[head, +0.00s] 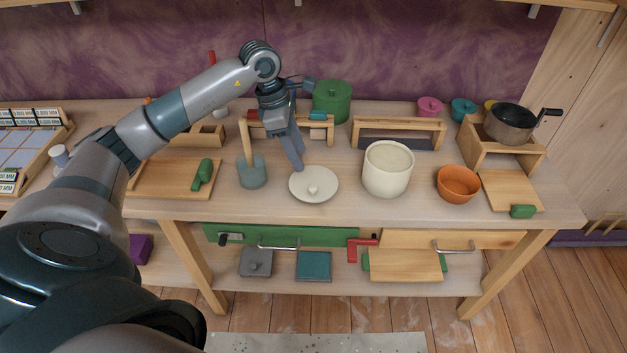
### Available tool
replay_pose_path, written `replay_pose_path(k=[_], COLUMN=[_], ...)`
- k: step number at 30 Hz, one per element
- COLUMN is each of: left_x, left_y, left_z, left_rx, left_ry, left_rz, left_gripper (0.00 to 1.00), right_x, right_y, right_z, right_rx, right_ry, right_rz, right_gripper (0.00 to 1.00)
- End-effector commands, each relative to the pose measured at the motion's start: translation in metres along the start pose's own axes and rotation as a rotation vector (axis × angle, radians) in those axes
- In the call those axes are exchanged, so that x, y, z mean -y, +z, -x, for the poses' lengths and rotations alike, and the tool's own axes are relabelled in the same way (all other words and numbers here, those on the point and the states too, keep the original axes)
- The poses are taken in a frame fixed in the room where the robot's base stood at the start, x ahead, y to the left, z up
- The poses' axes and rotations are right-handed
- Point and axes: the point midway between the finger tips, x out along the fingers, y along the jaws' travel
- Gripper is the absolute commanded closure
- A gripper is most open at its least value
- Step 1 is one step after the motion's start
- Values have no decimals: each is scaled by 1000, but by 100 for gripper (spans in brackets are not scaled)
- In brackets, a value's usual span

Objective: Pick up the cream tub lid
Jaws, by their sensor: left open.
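The cream tub lid (327,191) is a round, pale disc with a small knob in its middle. It lies flat on the table, left of the cream tub (375,182), which stands upright and uncovered. My left gripper (298,163) points down just behind and above the lid's back left edge. It is open and holds nothing. I cannot tell from this view how high its fingertips are above the lid. My right gripper does not show.
A blue-grey cup (252,175) with a wooden stick stands left of the lid. An orange bowl (458,184) is right of the tub. A wooden rack (398,126) and a green pot (331,101) stand behind. The table (300,213) is bare in front of the lid.

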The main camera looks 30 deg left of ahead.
Motion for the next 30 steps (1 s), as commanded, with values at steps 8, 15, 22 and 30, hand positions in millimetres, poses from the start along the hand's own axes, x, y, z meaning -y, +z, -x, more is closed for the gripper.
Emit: replay_pose_path(k=[8, 15, 22, 30], left_x=[1, 0, 0, 2], left_y=[1, 0, 0, 2], left_z=[-44, -59, -60, -69], left_rx=[-1, -1, 0, 1], left_ry=[-3, 0, 0, -4], left_rz=[0, -1, -1, 0], left_gripper=[59, 59, 59, 59], right_x=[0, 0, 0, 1], right_y=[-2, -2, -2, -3], right_z=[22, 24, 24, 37], right_rx=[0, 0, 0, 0], right_ry=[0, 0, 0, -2], right_rz=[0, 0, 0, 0], right_gripper=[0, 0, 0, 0])
